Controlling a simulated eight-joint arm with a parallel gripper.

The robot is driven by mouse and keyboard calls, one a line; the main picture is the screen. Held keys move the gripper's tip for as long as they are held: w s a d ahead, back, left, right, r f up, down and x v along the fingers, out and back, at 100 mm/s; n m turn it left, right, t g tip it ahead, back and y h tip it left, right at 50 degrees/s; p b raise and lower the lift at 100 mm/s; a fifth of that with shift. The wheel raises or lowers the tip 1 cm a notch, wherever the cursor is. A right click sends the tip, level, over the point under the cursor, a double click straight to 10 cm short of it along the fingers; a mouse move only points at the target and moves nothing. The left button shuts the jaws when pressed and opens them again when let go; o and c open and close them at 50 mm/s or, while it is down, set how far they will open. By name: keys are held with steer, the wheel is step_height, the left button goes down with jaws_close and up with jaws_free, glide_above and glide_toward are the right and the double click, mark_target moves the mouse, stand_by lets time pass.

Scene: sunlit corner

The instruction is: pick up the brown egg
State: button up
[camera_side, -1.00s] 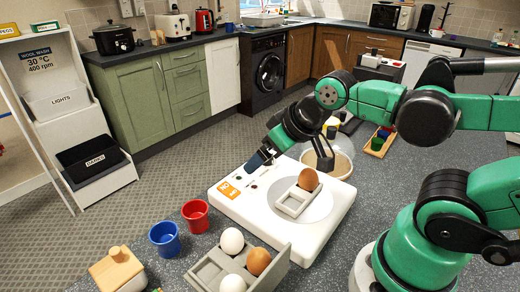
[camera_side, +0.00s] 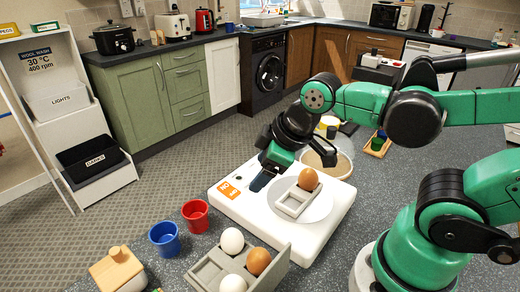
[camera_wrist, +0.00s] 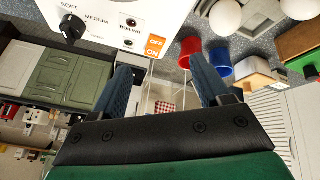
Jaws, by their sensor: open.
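One brown egg (camera_side: 308,179) stands in the small grey holder (camera_side: 290,210) on the round grey plate of the white cooker (camera_side: 310,250). Another brown egg (camera_side: 258,261) sits in the grey egg crate (camera_side: 205,275) at the front, with white eggs (camera_side: 231,240) beside it. My gripper (camera_side: 258,184) is above the back left part of the cooker, left of the egg in the holder and apart from it. In the wrist view its two blue fingers are spread with nothing between them (camera_wrist: 165,82). No brown egg shows clearly in the wrist view.
A red cup (camera_side: 195,215) and a blue cup (camera_side: 165,239) stand left of the crate. A wood-topped box (camera_side: 117,268) is at the front left. A pale bowl (camera_side: 340,167) stands behind the cooker, close to my arm. The worktop at the back right is mostly clear.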

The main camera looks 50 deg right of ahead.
mark_target(259, 252)
steer(key=s+a+f+n+g, duration=0.1)
steer(key=a+n, duration=0.1)
steer(key=n, duration=0.5)
steer(key=s+a+f+n+g, duration=0.1)
steer(key=s+a+n+g, duration=0.1)
steer(key=n, duration=0.6)
steer(key=s+a+f+n+g, duration=0.1)
steer(key=a+f+n+g, duration=0.1)
steer(key=n, duration=0.5)
steer(key=shift+s+a+n, duration=0.3)
steer(key=shift+s+a, duration=0.1)
steer(key=shift+a, duration=0.3)
steer(key=shift+s+a+f+n+g+h, duration=0.15)
steer(key=shift+s+n+g, duration=0.05)
steer(key=shift+n, duration=0.4)
steer(key=shift+s+a+f+n+g+h, duration=0.1)
steer(key=shift+s+a+n+g+h, duration=0.1)
steer(key=shift+n, duration=0.4)
steer(key=shift+f, duration=2.8)
steer(key=c, duration=0.6)
